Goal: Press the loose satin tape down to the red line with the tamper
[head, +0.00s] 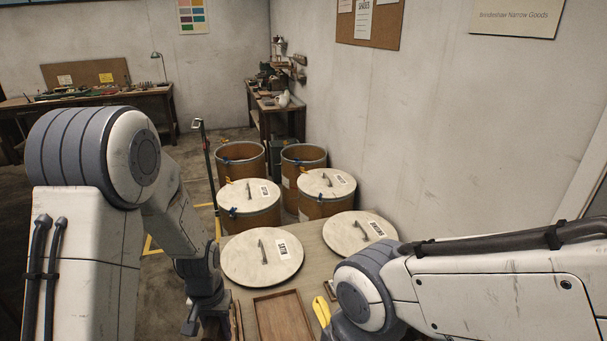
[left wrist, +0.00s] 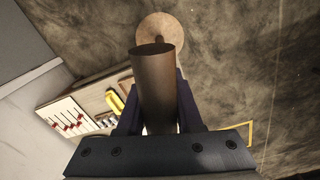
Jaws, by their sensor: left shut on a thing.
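My left gripper (head: 204,322) hangs low at the left edge of the table. In the left wrist view my left gripper (left wrist: 155,120) is shut on a brown round shaft, which looks like the tamper (left wrist: 155,85). A round tan disc (left wrist: 160,30) shows beyond the shaft's end; I cannot tell whether it belongs to the tamper. A round lid labelled SATIN (head: 255,268) lies on the table, right of the gripper. No loose satin tape or red line can be made out. My right arm reaches in from the right; its gripper is out of view.
A second lid (head: 350,226) lies on the table. Two lidded drums (head: 245,216) (head: 318,207) and two open drums (head: 240,152) (head: 304,153) stand beyond it. A wooden tray (head: 281,318) and a yellow object (head: 321,311) lie in front. A thin pole (head: 208,160) stands left of the drums.

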